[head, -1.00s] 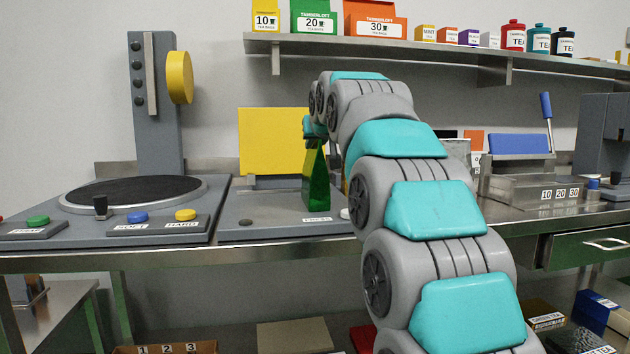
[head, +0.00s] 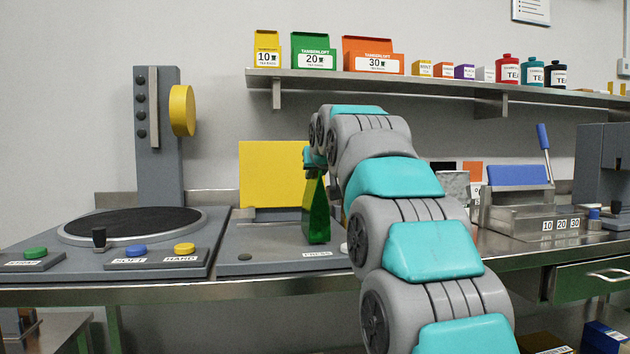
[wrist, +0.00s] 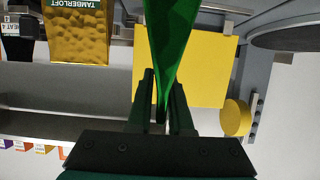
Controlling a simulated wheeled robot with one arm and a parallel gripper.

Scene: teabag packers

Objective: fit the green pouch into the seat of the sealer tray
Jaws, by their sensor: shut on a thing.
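My gripper (head: 314,160) is shut on the upper end of the green pouch (head: 316,212). The pouch hangs upright, wider at its bottom, in front of the yellow panel (head: 270,174). Its lower end is over or on the grey base (head: 262,258) with a small label; I cannot tell whether it touches. In the wrist view the gripper fingers (wrist: 162,90) pinch the narrow end of the green pouch (wrist: 171,35), with the yellow panel behind. I cannot make out the tray's seat; the pouch and my arm cover part of that area.
A grey machine with a round dark plate (head: 135,224) and coloured buttons stands at the left. A metal box with a blue lid (head: 517,176) stands at the right. A gold bag (wrist: 78,35) shows in the wrist view. A shelf (head: 440,85) with tea boxes hangs above.

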